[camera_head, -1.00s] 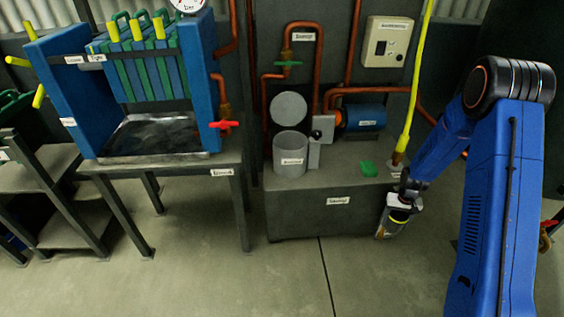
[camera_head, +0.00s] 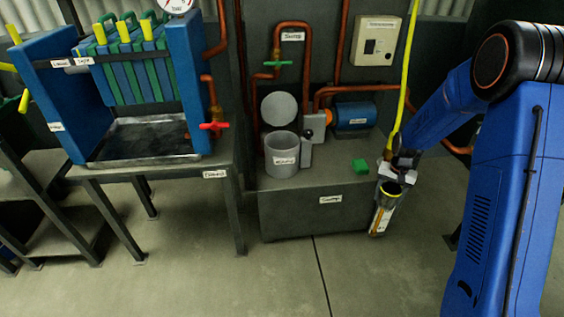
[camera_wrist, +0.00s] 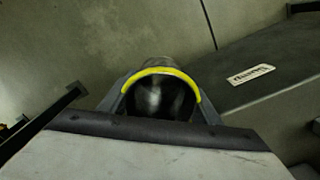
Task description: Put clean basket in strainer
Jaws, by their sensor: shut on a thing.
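A grey cylindrical basket with a yellow rim (camera_head: 382,213) hangs in my gripper (camera_head: 395,182) in the head view. It is slightly tilted, in front of the right end of the dark plinth. In the wrist view my gripper (camera_wrist: 160,108) is shut on the basket, with a finger on each side of its yellow rim (camera_wrist: 162,71); its inside looks dark and empty. The strainer (camera_head: 281,162), a light grey upright cylinder with a label, stands on the plinth to the left of my gripper. Its round lid (camera_head: 279,110) stands open behind it.
A blue motor (camera_head: 352,116) and copper pipes stand behind. A yellow hose (camera_head: 405,75) hangs behind the gripper. A filter press (camera_head: 190,85) is left. The floor in front is clear.

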